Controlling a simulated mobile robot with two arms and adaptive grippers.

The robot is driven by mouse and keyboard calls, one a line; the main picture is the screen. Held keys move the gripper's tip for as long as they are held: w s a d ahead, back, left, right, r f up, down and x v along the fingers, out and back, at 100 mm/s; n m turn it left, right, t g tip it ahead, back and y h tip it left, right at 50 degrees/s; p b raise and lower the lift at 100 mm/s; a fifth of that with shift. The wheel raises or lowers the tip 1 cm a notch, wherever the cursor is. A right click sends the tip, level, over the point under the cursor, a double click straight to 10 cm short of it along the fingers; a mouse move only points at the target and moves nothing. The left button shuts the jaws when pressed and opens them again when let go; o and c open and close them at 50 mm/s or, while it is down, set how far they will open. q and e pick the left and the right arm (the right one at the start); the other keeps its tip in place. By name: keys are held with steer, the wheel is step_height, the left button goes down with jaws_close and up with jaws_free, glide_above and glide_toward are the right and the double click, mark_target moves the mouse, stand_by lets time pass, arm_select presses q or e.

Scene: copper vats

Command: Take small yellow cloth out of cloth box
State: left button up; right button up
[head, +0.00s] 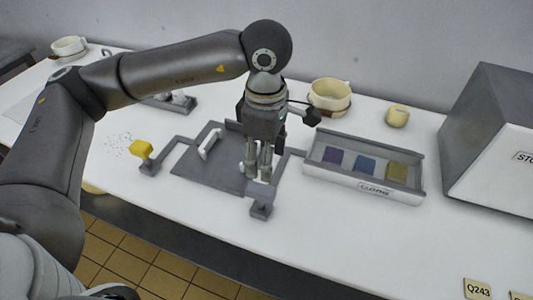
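The cloth box (317,186) is a long grey-white open tray labelled as cloths, on the white table right of centre. Three folded cloths lie in it in a row: a purple one (332,156), a blue one (364,164) and, at the right end, the small yellow cloth (397,172). My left gripper (257,176) points down left of the box, above the right part of a grey plate, apart from the cloths. Its fingers look close together, but whether they are open or shut is unclear. No cloth shows in it. My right gripper is not in view.
A grey fixture plate (190,172) with brackets lies under my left gripper. A cream bowl (330,96) and a small yellowish pot (397,115) stand behind the box. A large grey-white box (495,165) stands at right.

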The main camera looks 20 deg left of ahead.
mark_target(266, 190)
arm_select(q)
step_height(266, 190, down, 12)
steer(key=shift+r, duration=0.1)
stand_by(0.4)
steer(key=shift+c, duration=0.5)
steer(key=c, duration=1)
